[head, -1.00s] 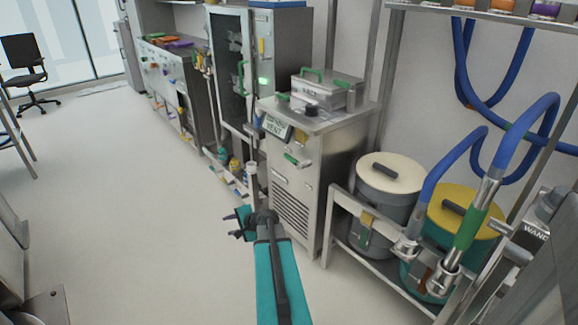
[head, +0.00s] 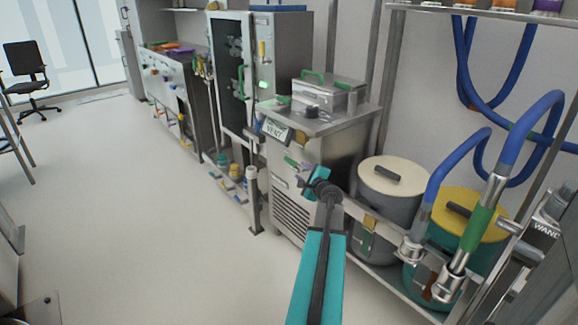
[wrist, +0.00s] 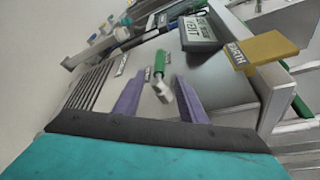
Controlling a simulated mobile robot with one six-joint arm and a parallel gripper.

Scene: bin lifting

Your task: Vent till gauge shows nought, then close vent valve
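A green-handled valve (wrist: 160,63) with a metal end stands on the front of the steel cabinet (head: 340,140). In the head view its green handle (head: 291,162) shows just above and left of my gripper. My gripper (wrist: 158,97) is open, its two purple fingers apart on either side of the valve's metal end, with nothing held; contact cannot be told. In the head view the gripper (head: 309,181) is in front of the cabinet. A sign reading VENT (head: 275,129) sits above the valve and also shows in the wrist view (wrist: 199,30). No gauge reading is legible.
A yellow EARTH tag (wrist: 262,50) juts out near the cabinet's edge. A grey post (head: 253,200) stands left of the cabinet. On the right, a rack holds a cream-lidded drum (head: 385,205) and a yellow-lidded drum (head: 475,215) with blue hoses (head: 530,130). Open floor (head: 150,240) lies left.

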